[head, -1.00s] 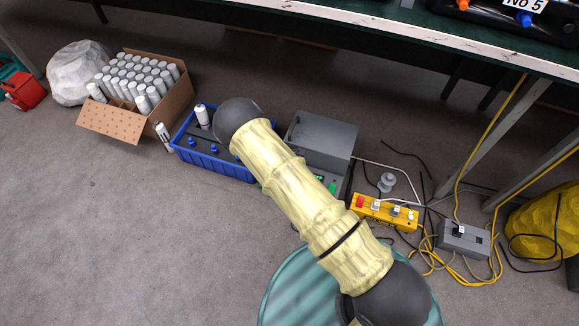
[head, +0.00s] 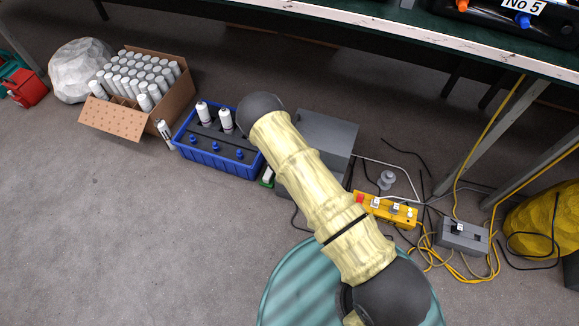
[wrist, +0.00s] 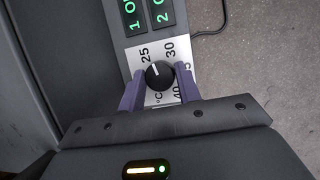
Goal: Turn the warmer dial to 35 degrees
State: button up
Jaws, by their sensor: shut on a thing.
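The warmer is a grey box (head: 322,132) on the floor in the head view, partly hidden by my arm. In the wrist view its black round dial (wrist: 159,75) sits on a white scale plate (wrist: 134,57) with 25, 30 and 40 legible; another number is partly covered by a finger. The dial's white mark points up and left, toward 25. My gripper (wrist: 160,82) has its two purple fingers on either side of the dial, shut on it. In the head view my gripper is hidden behind my arm.
A blue crate (head: 217,160) with white bottles stands left of the warmer, and a yellow switch box (head: 385,209) with cables lies to the right. Bare floor lies in front of the crate.

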jog(key=shift+s+d, duration=0.1)
jog(key=o, duration=1)
jog(key=shift+c, duration=0.2)
jog(key=p+v, duration=0.6)
jog(key=v, duration=1.1)
jog(key=shift+p, duration=0.4)
jog(key=shift+r, duration=0.15)
